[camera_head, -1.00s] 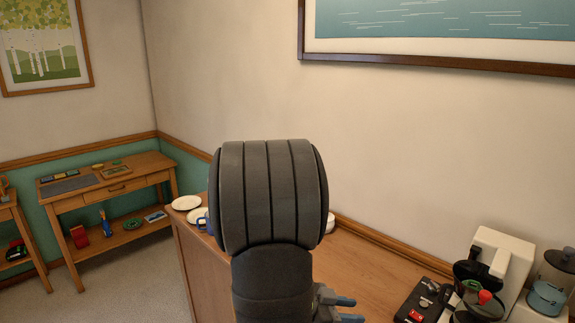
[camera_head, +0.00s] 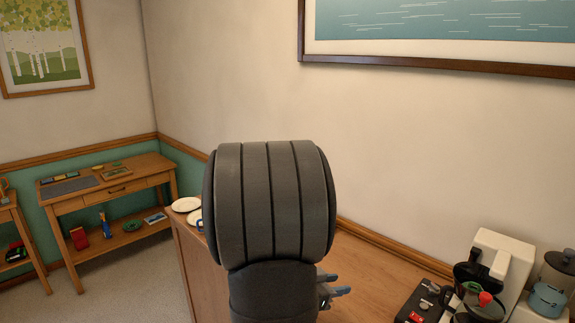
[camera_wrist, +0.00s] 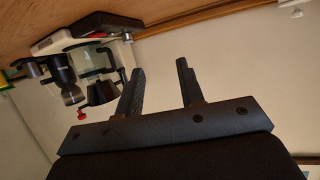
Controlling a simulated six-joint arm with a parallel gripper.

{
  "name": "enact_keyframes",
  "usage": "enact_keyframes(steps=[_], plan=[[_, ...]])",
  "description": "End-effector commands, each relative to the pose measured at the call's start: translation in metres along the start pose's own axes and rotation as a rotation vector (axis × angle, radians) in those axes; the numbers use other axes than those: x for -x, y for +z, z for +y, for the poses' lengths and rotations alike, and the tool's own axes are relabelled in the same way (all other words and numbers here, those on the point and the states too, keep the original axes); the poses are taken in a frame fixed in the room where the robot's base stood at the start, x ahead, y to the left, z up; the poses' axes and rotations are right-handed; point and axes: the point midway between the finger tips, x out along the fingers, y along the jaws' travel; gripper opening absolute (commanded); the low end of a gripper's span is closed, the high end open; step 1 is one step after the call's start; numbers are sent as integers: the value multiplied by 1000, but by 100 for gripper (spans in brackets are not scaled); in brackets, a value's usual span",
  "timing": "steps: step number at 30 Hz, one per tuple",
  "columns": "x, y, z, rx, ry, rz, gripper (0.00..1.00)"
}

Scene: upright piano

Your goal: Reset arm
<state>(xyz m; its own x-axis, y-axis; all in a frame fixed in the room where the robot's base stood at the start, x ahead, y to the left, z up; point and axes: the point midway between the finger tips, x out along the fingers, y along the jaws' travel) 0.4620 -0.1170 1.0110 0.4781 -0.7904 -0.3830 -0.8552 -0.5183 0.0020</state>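My gripper (camera_wrist: 160,70) shows in the wrist view with its two dark fingers apart and nothing between them. In the head view, my arm's large dark grey link fills the middle, and my gripper (camera_head: 334,285) shows partly to its lower right, in front of the wooden cabinet top (camera_head: 375,270). The rest of the gripper is hidden behind my arm.
White plates (camera_head: 186,204) lie at the cabinet's left end. A side table (camera_head: 110,178) stands at the far left.

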Motion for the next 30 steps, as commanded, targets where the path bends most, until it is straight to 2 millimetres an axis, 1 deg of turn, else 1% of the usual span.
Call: enact_keyframes(steps=[3, 9, 30], plan=[[-6, -8, -5, 17, -51, 0, 35], [-11, -14, -11, 39, -99, 0, 35], [-11, -15, -12, 43, -106, 0, 35]])
